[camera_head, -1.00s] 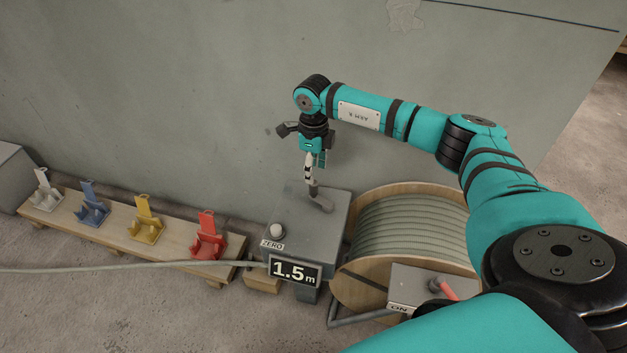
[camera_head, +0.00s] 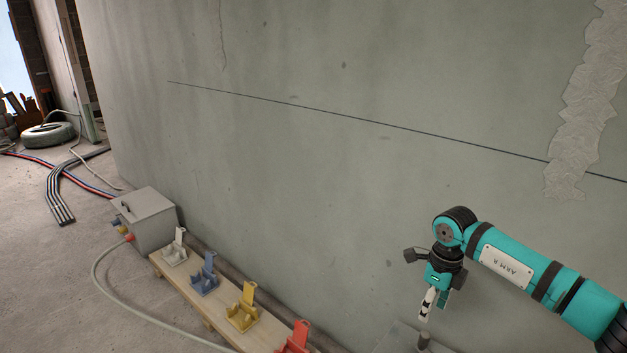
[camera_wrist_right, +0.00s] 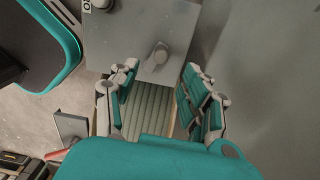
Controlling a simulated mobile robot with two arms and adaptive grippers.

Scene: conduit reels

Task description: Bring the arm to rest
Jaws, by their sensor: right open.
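My right arm is teal with black bands and reaches in from the right in the head view. Its gripper (camera_head: 428,304) points down, close to the grey wall. In the right wrist view the gripper (camera_wrist_right: 160,76) is open, with its two teal-padded fingers apart and nothing between them. A grey lever (camera_wrist_right: 159,54) on the grey metal box (camera_wrist_right: 135,58) lies just beyond the fingertips, not gripped. My left gripper is not in view.
A wooden bench (camera_head: 170,271) along the wall carries white, blue, yellow and red clamps. A grey box (camera_head: 147,220) with a hose stands beyond it. The floor at left is mostly open.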

